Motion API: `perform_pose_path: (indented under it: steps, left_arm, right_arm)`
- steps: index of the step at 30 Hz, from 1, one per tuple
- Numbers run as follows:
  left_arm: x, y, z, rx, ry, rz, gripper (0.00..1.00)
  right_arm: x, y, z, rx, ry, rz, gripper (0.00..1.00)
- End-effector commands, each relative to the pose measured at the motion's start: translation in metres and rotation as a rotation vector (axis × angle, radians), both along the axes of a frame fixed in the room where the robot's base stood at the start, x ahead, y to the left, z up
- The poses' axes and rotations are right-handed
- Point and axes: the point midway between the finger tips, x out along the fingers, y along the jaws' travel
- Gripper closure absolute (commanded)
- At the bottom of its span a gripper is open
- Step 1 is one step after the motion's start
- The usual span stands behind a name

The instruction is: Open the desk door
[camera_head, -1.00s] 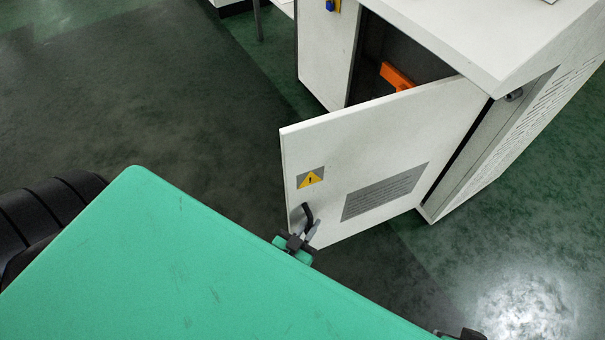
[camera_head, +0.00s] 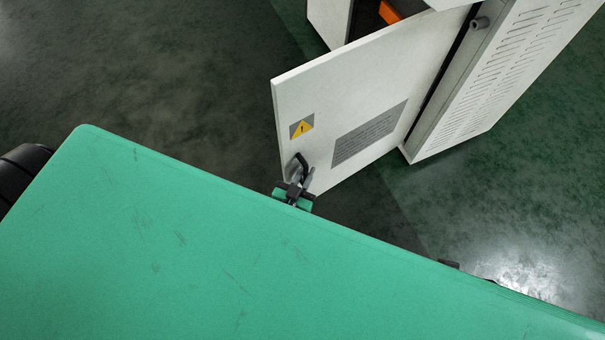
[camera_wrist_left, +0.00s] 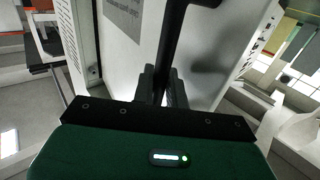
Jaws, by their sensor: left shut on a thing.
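The white desk door (camera_head: 365,100) stands swung open from the white desk cabinet (camera_head: 490,85), hinged on its right side in the head view. It carries a yellow warning label and a grey text plate. A black handle (camera_head: 300,162) sits near its lower free corner. My left gripper (camera_head: 298,188) is shut on the handle. In the left wrist view the dark fingers (camera_wrist_left: 161,85) close around the black handle bar (camera_wrist_left: 172,45), with the door face right behind. My large green body part hides the lower half of the head view. My right gripper is not in view.
An orange object (camera_head: 390,12) shows inside the cabinet. The cabinet's side has vent slots. Dark green floor (camera_head: 150,80) lies clear to the left of the door and at the lower right.

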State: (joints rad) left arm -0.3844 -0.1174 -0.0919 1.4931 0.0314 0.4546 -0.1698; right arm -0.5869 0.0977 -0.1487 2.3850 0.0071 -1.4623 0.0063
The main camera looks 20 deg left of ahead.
Motion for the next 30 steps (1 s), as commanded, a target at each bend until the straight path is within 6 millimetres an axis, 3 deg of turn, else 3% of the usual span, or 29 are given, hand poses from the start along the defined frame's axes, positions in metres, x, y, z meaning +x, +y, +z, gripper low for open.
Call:
perform_pose_path:
  steps: [14, 15, 18, 30]
  left_arm:
    - [0.004, -0.002, 0.002, 0.0, -0.006, 0.0, 1.0]
    - [0.004, -0.002, 0.002, 0.0, -0.006, 0.0, 0.84]
    - [0.003, -0.002, 0.002, 0.0, -0.006, 0.0, 0.68]
    - [-0.007, -0.001, 0.001, 0.0, 0.0, 0.0, 0.68]
  right_arm:
    - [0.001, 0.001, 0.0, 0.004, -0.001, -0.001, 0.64]
    - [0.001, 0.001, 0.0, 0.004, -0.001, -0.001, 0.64]
    - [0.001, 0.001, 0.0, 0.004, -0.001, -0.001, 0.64]
    - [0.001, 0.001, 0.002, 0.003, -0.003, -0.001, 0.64]
